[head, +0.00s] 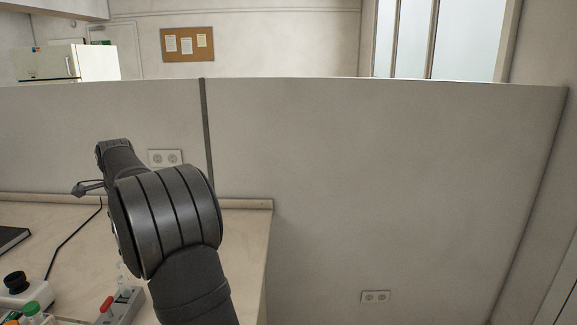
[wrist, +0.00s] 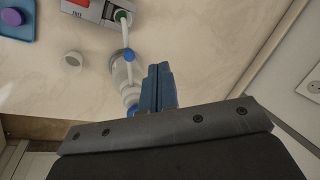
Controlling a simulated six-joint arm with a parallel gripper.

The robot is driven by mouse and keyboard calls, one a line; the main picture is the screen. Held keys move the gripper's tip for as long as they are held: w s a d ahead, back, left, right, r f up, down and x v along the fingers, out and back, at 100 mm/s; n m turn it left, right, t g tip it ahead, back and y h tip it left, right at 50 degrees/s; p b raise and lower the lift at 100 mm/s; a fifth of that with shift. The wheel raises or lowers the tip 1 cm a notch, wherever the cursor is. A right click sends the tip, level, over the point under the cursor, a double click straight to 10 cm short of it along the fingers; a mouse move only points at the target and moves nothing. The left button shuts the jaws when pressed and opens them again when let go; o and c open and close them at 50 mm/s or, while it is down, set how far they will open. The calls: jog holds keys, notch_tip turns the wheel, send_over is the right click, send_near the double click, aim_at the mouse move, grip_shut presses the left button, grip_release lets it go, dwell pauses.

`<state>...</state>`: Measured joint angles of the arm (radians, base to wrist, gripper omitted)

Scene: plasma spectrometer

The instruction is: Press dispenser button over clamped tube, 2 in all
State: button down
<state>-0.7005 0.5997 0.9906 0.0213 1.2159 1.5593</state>
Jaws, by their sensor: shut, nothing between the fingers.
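In the wrist view, my gripper (wrist: 160,72) shows as blue fingers closed together with nothing between them. Just left of the fingers is a clear dispenser (wrist: 120,75) with blue parts, partly hidden beside the gripper. Its pale spout reaches up toward a green-rimmed tube (wrist: 122,17) held in a grey clamp block (wrist: 97,14) with a red part. I cannot tell whether the fingers touch the dispenser. In the head view, the clamp block (head: 124,307) with its red lever (head: 106,304) is at the bottom left, beside my arm; the fingertips are not clearly visible there.
A small white round piece (wrist: 72,62) lies left of the dispenser. In the head view, a green-capped item (head: 31,309) and a black-topped white item (head: 16,287) stand left. A partition (head: 380,170) rises behind the bench.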

jog(key=w+d+r+n+t+y, duration=0.1)
jog(key=d+r+n+y, duration=0.4)
jog(key=n, duration=0.9)
jog(key=shift+d+r+y, duration=0.4)
jog(key=shift+d+r, duration=1.2)
jog(key=shift+d, duration=1)
jog(key=shift+w+f, duration=0.1)
jog(key=shift+f, duration=4.3)
jog(key=shift+f, duration=0.1)
jog(key=shift+f, duration=0.35)
